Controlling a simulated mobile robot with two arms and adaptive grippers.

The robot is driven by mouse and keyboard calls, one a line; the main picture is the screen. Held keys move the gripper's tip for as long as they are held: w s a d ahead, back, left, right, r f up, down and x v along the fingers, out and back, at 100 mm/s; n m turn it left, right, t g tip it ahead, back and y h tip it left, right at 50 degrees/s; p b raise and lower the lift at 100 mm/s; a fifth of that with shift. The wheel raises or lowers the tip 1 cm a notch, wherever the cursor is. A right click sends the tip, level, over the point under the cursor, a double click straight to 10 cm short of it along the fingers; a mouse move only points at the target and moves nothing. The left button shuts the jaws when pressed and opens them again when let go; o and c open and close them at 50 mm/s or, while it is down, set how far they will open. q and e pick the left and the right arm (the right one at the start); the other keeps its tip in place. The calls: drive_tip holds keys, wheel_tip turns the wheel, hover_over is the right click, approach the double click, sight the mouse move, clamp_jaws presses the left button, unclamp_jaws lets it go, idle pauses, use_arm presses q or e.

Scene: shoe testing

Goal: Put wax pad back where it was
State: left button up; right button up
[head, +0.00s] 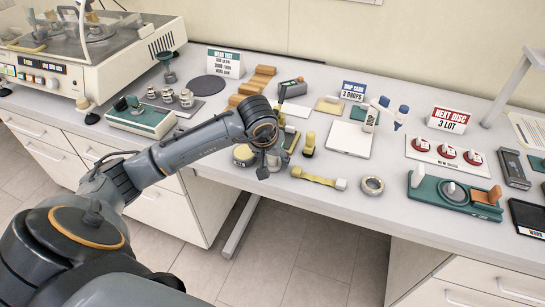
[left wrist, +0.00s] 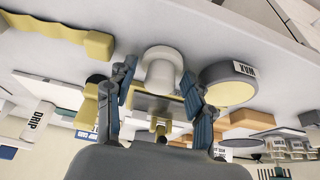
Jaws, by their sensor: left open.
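The wax pad appears as a round, dark-rimmed tin labelled WAX with a yellow face (left wrist: 230,90), just right of my left gripper in the left wrist view. In the head view it is the round yellow-and-dark piece (head: 243,155) on the table, just left of the gripper. My left gripper (head: 266,168) is low over the front part of the table, partly hiding what is under it. In the left wrist view its fingers (left wrist: 160,98) are spread apart. A white cylindrical piece (left wrist: 160,68) shows between them; I cannot tell whether they touch it. My right gripper is not in view.
A yellow-handled brush (head: 318,178), a yellow stamp-like piece (head: 309,143) and a ring-shaped roll (head: 372,185) lie right of the gripper. A wooden stepped rack (head: 258,80) stands behind. A green-based device (head: 140,118) is at left. The front edge is close.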

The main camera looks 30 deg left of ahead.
use_arm(q)
drive_tip(key=b+v, duration=0.1)
drive_tip(key=v, duration=1.1)
drive_tip(key=shift+b, duration=0.4)
